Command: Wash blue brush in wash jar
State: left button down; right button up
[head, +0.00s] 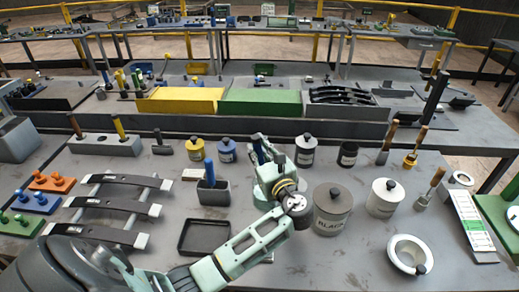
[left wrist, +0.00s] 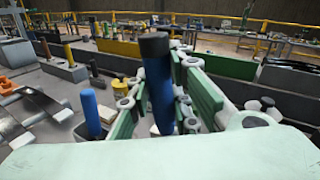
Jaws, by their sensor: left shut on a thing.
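My left gripper (head: 262,150) is shut on a blue brush, in the middle of the bench. In the left wrist view, the blue brush (left wrist: 160,100) stands nearly upright between the green fingers, with a black upper end. Its lower end is hidden. A second blue handle (head: 210,174) stands in a dark holder left of the gripper. Several lidded jars stand around the gripper: a white-labelled one (head: 305,151) close to its right, a grey one marked BLACK (head: 332,222) and a white one (head: 384,205). I cannot tell which is the wash jar. My right gripper is not in view.
A dark empty tray (head: 204,251) lies in front of the holder. A white open round vessel (head: 397,256) is at front right. Black bars on a rack (head: 113,207) lie at left. Small yellow (head: 195,152) and blue (head: 227,155) jars stand behind the holder.

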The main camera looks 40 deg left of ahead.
aim_at(261, 162)
pick_arm(q)
notch_tip(261, 162, down, 2)
jog(key=shift+d+f+b, duration=0.1)
jog(key=shift+f+b, duration=0.15)
jog(key=shift+b, duration=0.3)
jog(key=shift+w+f+b, duration=0.2)
jog(key=shift+f+b, duration=0.25)
jog(key=shift+f, duration=0.3)
jog(key=shift+w+d+f+b, duration=0.1)
jog(key=shift+f+b, duration=0.4)
jog(key=shift+f, duration=0.25)
jog(key=shift+w+d+f+b, duration=0.1)
jog(key=shift+f+b, duration=0.35)
jog(key=shift+f, duration=0.3)
jog(key=shift+w+d+f+b, duration=0.1)
jog(key=shift+w+f+b, duration=0.1)
jog(key=shift+f+b, duration=0.95)
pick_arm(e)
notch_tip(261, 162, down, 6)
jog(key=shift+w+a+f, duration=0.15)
pick_arm(q)
jog(key=shift+w+f, duration=0.15)
jog(key=shift+f, duration=0.1)
